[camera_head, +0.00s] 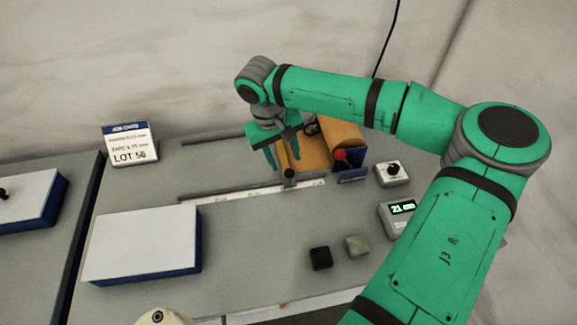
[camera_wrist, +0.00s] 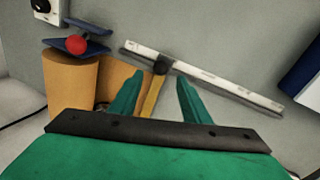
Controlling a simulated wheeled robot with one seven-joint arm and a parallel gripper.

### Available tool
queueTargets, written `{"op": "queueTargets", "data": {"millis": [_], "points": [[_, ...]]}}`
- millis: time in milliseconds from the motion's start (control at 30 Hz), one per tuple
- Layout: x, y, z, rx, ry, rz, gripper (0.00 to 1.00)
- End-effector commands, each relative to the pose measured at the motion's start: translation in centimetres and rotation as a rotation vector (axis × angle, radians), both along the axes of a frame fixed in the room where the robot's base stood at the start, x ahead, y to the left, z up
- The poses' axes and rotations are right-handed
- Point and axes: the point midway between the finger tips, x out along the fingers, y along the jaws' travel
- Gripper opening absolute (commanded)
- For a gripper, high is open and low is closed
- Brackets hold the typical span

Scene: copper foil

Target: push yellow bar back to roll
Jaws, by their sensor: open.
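The yellow bar (camera_wrist: 153,97) shows in the wrist view as a narrow strip between my two fingers, beside the copper roll. A dark round knob (camera_wrist: 162,65) sits at its far end, over the white ruler strip (camera_wrist: 207,74); the knob also shows in the head view (camera_head: 289,174). The copper roll (camera_head: 335,140) lies right of my gripper, and in the wrist view (camera_wrist: 70,82) it is at left. My gripper (camera_wrist: 158,76) is open, its green fingers pointing down on either side of the bar. Whether a finger touches the bar cannot be told.
A red knob (camera_head: 340,154) stands at the roll's front. A dial box (camera_head: 393,172) and a display box (camera_head: 401,212) are at right. Two small blocks (camera_head: 320,258) (camera_head: 357,246) lie in front. A white-topped pad (camera_head: 142,240) is at left, a lot sign (camera_head: 131,143) behind.

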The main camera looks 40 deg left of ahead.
Motion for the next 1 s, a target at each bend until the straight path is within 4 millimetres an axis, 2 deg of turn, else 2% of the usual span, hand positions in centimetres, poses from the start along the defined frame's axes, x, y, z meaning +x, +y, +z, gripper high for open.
{"op": "queueTargets", "data": {"millis": [100,333,500,767,933,967,1000], "points": [[0.3,-0.2,-2.1,-0.002,0.001,0.0,0.43],[0.7,-0.4,-4.9,-0.001,0.001,0.003,0.43],[0.8,-0.3,-5.7,0.001,0.001,0.005,0.43],[0.9,-0.4,-5.8,0.0,0.0,0.004,0.43],[0.9,-0.4,-5.8,0.0,0.0,0.004,0.05],[0.9,-0.4,-5.8,0.001,0.001,0.004,0.0],[0.9,-0.4,-5.8,0.0,0.0,0.004,0.0]]}}
